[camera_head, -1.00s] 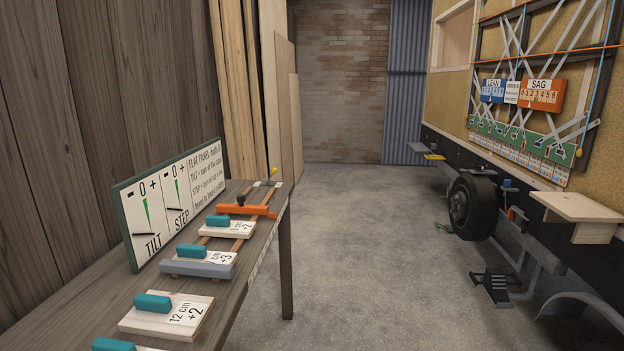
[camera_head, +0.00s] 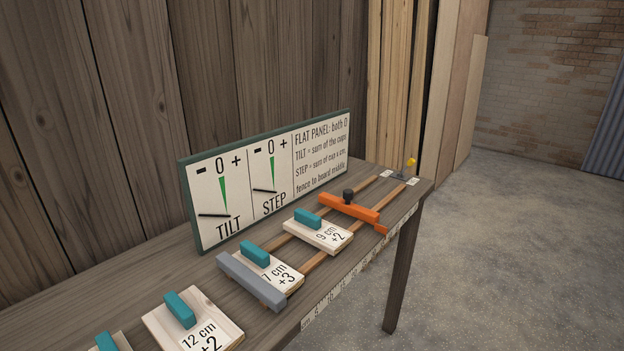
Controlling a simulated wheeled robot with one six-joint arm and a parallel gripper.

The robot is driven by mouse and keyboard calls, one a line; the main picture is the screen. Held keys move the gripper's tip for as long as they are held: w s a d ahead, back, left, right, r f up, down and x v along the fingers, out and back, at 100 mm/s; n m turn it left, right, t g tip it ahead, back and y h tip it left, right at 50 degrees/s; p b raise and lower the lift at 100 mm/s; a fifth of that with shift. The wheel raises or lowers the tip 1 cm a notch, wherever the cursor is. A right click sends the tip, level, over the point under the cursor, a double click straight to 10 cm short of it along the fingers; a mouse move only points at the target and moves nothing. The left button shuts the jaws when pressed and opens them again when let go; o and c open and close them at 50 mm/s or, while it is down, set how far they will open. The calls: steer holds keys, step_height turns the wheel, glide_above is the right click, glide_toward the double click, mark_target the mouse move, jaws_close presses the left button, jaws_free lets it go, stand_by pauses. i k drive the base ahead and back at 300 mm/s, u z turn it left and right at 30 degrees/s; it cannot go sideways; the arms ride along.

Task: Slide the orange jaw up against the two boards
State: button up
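The orange jaw (camera_head: 348,207), a bar with a black knob on top, lies across two wooden rails on the bench. It sits just beyond the board marked "9 cm +2" (camera_head: 318,236); I cannot tell whether they touch. The board marked "7 cm +3" (camera_head: 275,272) lies nearer, beside the grey fence bar (camera_head: 250,279). A stretch of bare rails shows between the two boards. Both boards carry teal blocks on top. My gripper is not in view.
A sign with TILT and STEP dials (camera_head: 265,180) stands along the back of the bench (camera_head: 140,290). A board marked "12 cm +2" (camera_head: 195,322) and part of another lie at the near end. The floor (camera_head: 510,240) to the right is clear.

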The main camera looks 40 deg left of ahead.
mark_target(345, 205)
steer(key=u, duration=0.8)
steer(key=i, duration=1)
steer(key=u, duration=0.75)
